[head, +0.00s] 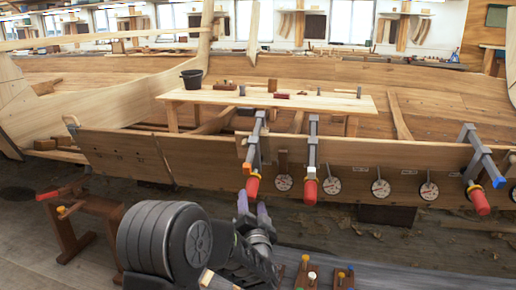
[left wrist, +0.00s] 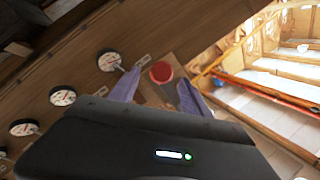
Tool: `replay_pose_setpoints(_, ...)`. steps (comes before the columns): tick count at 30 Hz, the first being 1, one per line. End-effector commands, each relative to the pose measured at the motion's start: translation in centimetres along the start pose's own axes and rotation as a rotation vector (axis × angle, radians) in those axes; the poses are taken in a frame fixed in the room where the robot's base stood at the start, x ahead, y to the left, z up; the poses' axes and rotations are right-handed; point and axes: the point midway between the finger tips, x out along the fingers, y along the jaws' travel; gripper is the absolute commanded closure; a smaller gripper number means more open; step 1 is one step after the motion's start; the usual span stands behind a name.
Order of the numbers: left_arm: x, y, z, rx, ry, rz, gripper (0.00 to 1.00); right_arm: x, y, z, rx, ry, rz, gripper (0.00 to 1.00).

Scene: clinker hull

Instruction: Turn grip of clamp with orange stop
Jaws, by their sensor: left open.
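The leftmost clamp (head: 256,140) hangs on the plank edge with a grey bar, a small orange piece (head: 247,168) low on it and a red grip (head: 252,187) at its bottom. My left gripper (head: 252,208) is just below this grip, its purple fingers pointing up. In the left wrist view the red grip (left wrist: 161,72) appears end-on between the two open, spread fingertips; contact cannot be told. A middle clamp (head: 312,145) with a red grip (head: 310,191) hangs to the right. My right gripper is not in view.
A third clamp (head: 469,146) with a red grip (head: 479,200) and a blue piece (head: 499,183) is at far right. Round dials (head: 332,186) line the plank. A bench board (head: 340,102) lies behind. A small brown stand (head: 85,215) is at left.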

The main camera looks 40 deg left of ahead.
Motion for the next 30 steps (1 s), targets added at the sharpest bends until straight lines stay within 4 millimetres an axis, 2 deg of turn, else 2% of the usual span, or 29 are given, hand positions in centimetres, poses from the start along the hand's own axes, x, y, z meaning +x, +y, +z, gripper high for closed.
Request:
replay_pose_setpoints(5,0.3,-0.9,-0.1,-0.16,0.023,0.053,0.44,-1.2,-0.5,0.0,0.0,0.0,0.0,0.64)
replay_pose_setpoints(12,-0.1,-1.6,0.5,-0.555,0.023,0.216,0.44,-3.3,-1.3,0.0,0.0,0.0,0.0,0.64)
replay_pose_setpoints(15,-0.4,-1.5,0.9,-0.664,0.006,0.264,0.44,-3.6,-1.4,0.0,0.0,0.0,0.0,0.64)
replay_pose_setpoints(19,-0.6,-1.3,1.1,-0.716,-0.005,0.287,0.44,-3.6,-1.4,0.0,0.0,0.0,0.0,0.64)
replay_pose_setpoints(30,-0.2,-1.1,1.1,-0.715,-0.004,0.286,0.44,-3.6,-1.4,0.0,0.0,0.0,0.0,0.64)
